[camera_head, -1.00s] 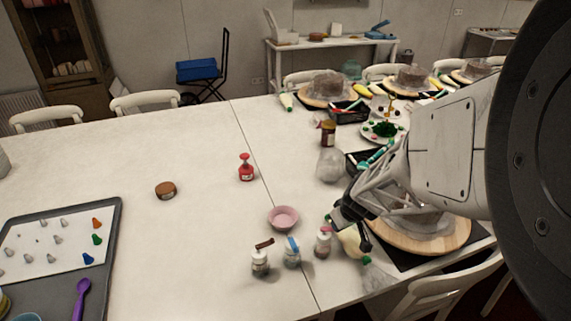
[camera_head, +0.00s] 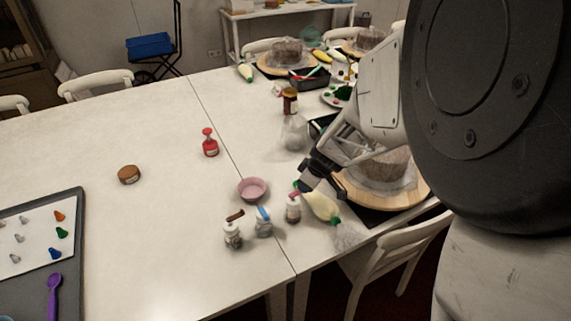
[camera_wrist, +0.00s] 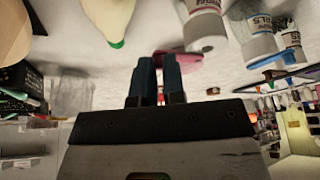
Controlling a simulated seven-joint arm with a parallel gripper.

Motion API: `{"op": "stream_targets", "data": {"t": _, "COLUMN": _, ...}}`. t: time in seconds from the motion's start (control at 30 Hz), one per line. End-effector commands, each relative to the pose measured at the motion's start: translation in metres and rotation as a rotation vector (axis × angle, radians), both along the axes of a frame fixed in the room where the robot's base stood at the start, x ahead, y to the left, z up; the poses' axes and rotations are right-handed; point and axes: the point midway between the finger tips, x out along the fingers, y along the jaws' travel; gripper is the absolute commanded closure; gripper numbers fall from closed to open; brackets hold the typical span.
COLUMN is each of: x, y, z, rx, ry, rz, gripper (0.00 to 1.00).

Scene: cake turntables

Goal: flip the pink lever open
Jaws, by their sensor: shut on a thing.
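The pink-levered shaker (camera_head: 293,213) is a small white jar standing upright on the table, rightmost of three jars. Its pink lever (camera_head: 296,187) shows at the jar's top, beside my fingertips. My gripper (camera_head: 304,188) reaches in from the right and is shut on the lever, with the fingers partly hiding it. In the wrist view my gripper's two dark blue fingers (camera_wrist: 158,78) are close together, with the jar (camera_wrist: 204,28) just above them. A pink shape behind the fingers there may be the lever or the bowl. The exact lever angle is hard to tell.
A blue-levered jar (camera_head: 264,224) and a brown-levered jar (camera_head: 233,236) stand to the left. A pink bowl (camera_head: 252,188) sits behind. A green-tipped piping bag (camera_head: 322,207) lies close on the right, before the cake turntable (camera_head: 420,186). The table's left middle is mostly clear.

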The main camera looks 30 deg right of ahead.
Motion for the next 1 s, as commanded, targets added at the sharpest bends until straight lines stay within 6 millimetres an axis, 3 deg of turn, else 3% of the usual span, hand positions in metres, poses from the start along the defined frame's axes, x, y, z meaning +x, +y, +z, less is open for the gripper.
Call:
{"op": "stream_targets", "data": {"t": 0.03, "x": 0.000, "y": 0.000, "z": 0.000, "rx": 0.000, "ry": 0.000, "rz": 0.000, "gripper": 1.00}}
{"op": "stream_targets", "data": {"t": 0.07, "x": 0.000, "y": 0.000, "z": 0.000, "rx": 0.000, "ry": 0.000, "rz": 0.000, "gripper": 0.87}}
{"op": "stream_targets", "data": {"t": 0.1, "x": 0.000, "y": 0.000, "z": 0.000, "rx": 0.000, "ry": 0.000, "rz": -0.001, "gripper": 0.81}}
{"op": "stream_targets", "data": {"t": 0.23, "x": 0.000, "y": 0.000, "z": 0.000, "rx": 0.000, "ry": 0.000, "rz": -0.001, "gripper": 0.63}}
{"op": "stream_targets", "data": {"t": 0.67, "x": -0.002, "y": -0.001, "z": 0.005, "rx": 0.000, "ry": -0.001, "rz": -0.001, "gripper": 0.63}}
{"op": "stream_targets", "data": {"t": 1.0, "x": -0.013, "y": -0.009, "z": 0.039, "rx": -0.001, "ry": -0.002, "rz": -0.003, "gripper": 0.63}}
